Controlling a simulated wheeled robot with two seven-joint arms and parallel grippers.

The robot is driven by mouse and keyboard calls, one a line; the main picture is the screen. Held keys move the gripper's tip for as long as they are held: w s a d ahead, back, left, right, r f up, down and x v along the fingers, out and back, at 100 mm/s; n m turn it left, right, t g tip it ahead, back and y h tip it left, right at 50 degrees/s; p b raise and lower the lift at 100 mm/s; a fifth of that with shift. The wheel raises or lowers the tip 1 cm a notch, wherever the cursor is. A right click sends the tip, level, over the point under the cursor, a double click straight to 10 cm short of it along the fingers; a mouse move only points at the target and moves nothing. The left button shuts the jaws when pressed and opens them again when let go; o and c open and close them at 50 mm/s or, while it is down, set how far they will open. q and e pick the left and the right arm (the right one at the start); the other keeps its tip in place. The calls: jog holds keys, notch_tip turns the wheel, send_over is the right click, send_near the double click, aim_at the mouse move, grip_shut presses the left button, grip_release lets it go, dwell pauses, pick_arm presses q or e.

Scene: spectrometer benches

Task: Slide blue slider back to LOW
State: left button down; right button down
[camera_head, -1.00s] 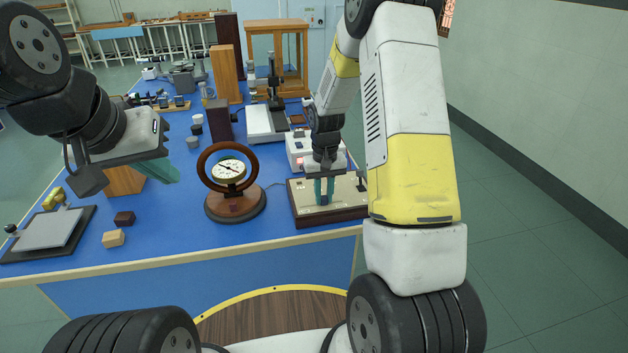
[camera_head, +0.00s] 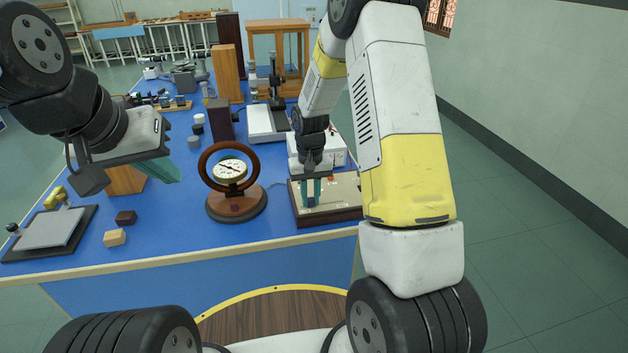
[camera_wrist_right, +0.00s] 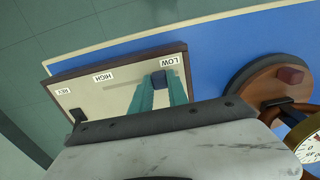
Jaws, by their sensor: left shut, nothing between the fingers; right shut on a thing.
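The slider board (camera_head: 340,200), a cream panel on a dark wooden base, lies at the front right of the blue table. In the right wrist view the panel (camera_wrist_right: 115,97) carries a LOW label (camera_wrist_right: 170,61) and a HIGH label (camera_wrist_right: 103,77). My right gripper (camera_head: 312,194) is shut on the blue slider (camera_wrist_right: 158,78), which sits close to the LOW label. The teal fingers hide part of the slider and of its track. My left gripper (camera_head: 163,170) is shut and empty, raised over the left part of the table, away from the board.
A round dial in a wooden ring stand (camera_head: 236,205) stands just left of the board. A white instrument (camera_head: 335,150) stands behind the board. A wooden block (camera_head: 115,238), a dark block (camera_head: 125,217) and a grey plate (camera_head: 50,230) lie at the front left.

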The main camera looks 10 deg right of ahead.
aim_at(302, 207)
jog(key=shift+a, duration=1.25)
jog(key=c, duration=1.3)
grip_release()
jog(key=shift+a, duration=0.1)
jog(key=shift+r, duration=0.15)
notch_tip(302, 207, up, 8)
jog(key=shift+f, duration=0.2)
